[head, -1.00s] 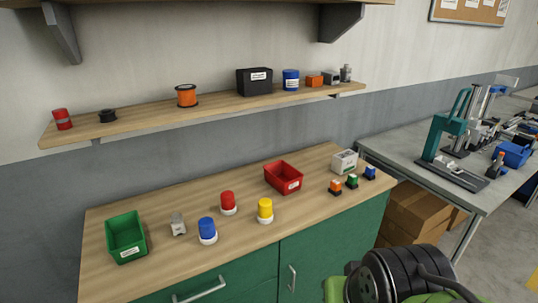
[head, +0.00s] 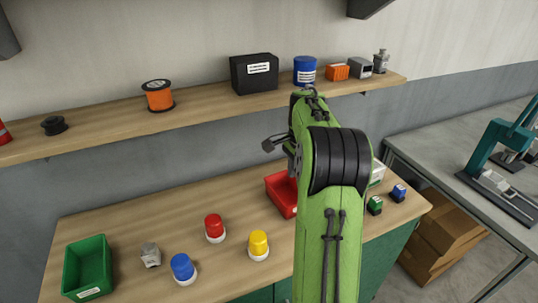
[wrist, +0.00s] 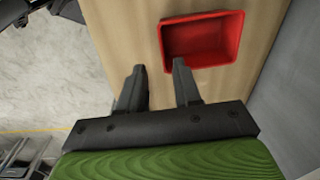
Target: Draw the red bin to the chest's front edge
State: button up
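The red bin (head: 281,194) is an open tray on the wooden top of the green chest (head: 128,221), toward its right half and partly hidden behind my green arm in the head view. In the wrist view the empty red bin (wrist: 203,41) lies just beyond my fingertips, a little to the right of their middle. My gripper (wrist: 161,66) is open, its two dark fingers apart with nothing between them. The fingers appear apart from the bin; their height above the top is hard to tell. In the head view my arm hides the fingers.
A green bin (head: 87,268), a grey metal part (head: 150,255), and blue (head: 182,268), red (head: 214,227) and yellow (head: 258,244) capped pieces stand left of my arm. Small green (head: 375,205) and blue (head: 399,193) pieces are at right. A loaded shelf (head: 200,107) hangs above.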

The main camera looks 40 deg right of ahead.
aim_at(292, 213)
jog(key=f+b, duration=0.1)
jog(key=f, duration=0.4)
jog(key=f+b, duration=0.1)
jog(key=f, duration=0.4)
jog(key=w+f+b, duration=0.1)
jog(key=f, duration=0.4)
jog(key=shift+d+f, duration=0.15)
jog(key=shift+f, duration=0.25)
jog(key=shift+c, duration=0.2)
grip_shut()
